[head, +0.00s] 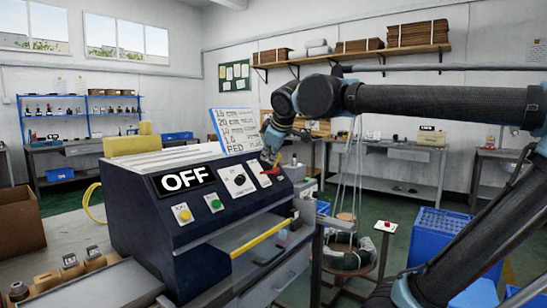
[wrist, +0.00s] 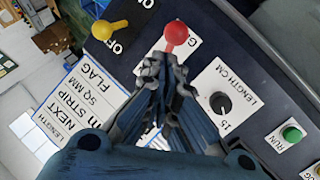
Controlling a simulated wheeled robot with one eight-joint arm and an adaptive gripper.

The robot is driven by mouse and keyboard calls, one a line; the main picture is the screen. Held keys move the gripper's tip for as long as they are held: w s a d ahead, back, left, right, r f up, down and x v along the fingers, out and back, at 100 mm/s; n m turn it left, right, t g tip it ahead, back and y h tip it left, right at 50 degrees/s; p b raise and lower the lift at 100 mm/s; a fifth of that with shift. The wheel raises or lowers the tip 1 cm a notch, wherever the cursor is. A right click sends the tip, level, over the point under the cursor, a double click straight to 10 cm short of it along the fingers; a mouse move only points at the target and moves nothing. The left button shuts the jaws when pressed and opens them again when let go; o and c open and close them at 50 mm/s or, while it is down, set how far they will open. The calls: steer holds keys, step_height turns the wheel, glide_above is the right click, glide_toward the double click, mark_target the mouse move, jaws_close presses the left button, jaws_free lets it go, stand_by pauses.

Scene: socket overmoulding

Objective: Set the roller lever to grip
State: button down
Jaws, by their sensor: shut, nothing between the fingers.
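A dark blue machine (head: 150,210) stands on the bench with a display reading OFF. On its panel is a red lever (head: 268,172), which shows as a red ball knob (wrist: 176,33) in the wrist view. A letter G is printed beside it; the rest of that label is hidden. A yellow ball lever (wrist: 110,28) stands to its left, with OFF printed near it. Which lever works the rollers cannot be read. My gripper (wrist: 165,70) is shut and empty, its fingertips close to the red knob; contact cannot be told. In the head view, my gripper (head: 271,150) is above the panel's right end.
A length dial (wrist: 220,103) and a green RUN button (wrist: 292,134) sit right of my fingers in the wrist view. A card with printed settings (head: 238,130) stands on the machine top. A yellow bar (head: 258,240) crosses the machine's front. A blue crate (head: 440,235) stands at right.

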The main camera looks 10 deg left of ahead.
steer(key=shift+a, duration=0.1)
steer(key=shift+w+a, duration=0.45)
steer(key=shift+a, duration=0.1)
steer(key=a+v, duration=0.1)
steer(key=v, duration=1.1)
steer(key=shift+s+r, duration=0.3)
steer(key=shift+s, duration=0.2)
steer(key=shift+d, duration=0.1)
